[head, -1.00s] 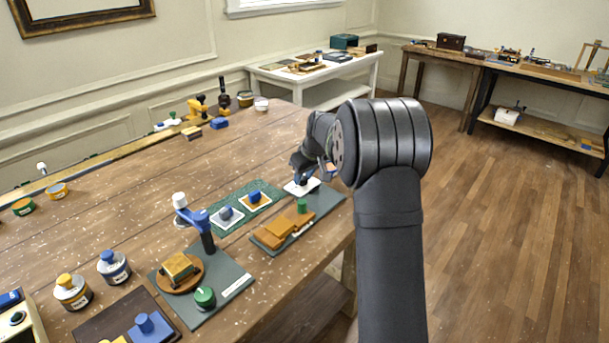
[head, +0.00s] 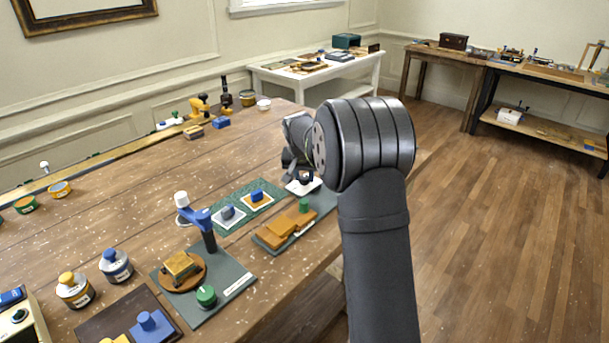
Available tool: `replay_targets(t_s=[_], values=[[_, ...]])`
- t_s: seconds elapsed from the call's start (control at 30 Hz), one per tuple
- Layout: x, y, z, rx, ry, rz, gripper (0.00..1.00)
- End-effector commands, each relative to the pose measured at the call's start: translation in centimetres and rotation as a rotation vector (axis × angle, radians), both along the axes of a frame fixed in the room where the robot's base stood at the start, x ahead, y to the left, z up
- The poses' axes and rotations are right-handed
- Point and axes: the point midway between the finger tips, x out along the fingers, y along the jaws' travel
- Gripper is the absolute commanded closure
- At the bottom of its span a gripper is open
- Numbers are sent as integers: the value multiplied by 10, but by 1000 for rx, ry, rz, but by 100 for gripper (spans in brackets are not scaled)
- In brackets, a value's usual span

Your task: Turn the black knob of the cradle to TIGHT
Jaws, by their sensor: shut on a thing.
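A grey-green board (head: 325,203) near the table's right edge carries orange-brown blocks (head: 283,228), a small green part (head: 304,205) and a white plate (head: 310,188) at its far end. This looks like the cradle. A small dark knob (head: 306,177) shows on the white plate. My gripper (head: 298,176) reaches down to it, small and partly behind my own arm. It appears shut on the black knob; the fingertips are hard to make out. The knob's pointer and the TIGHT mark cannot be read.
Nearer stand a blue lever (head: 198,218) and a grey-green board (head: 236,291) with a green knob (head: 206,296). Jars (head: 115,266) stand at left. The middle left tabletop is clear.

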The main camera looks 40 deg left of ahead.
Motion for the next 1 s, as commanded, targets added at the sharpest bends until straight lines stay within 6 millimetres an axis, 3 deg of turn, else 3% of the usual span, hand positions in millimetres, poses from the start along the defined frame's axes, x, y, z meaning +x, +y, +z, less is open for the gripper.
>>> replay_targets(t_s=[0.67, 0.7, 0.77, 0.8, 1.0], values=[[-1, 0, -1, -1, 3, -61, 93], [-1, 0, -1, -1, 3, -61, 64], [-1, 0, -1, -1, 3, -61, 53], [-1, 0, -1, -1, 2, -61, 48], [0, 0, 0, -1, 2, -60, 48]])
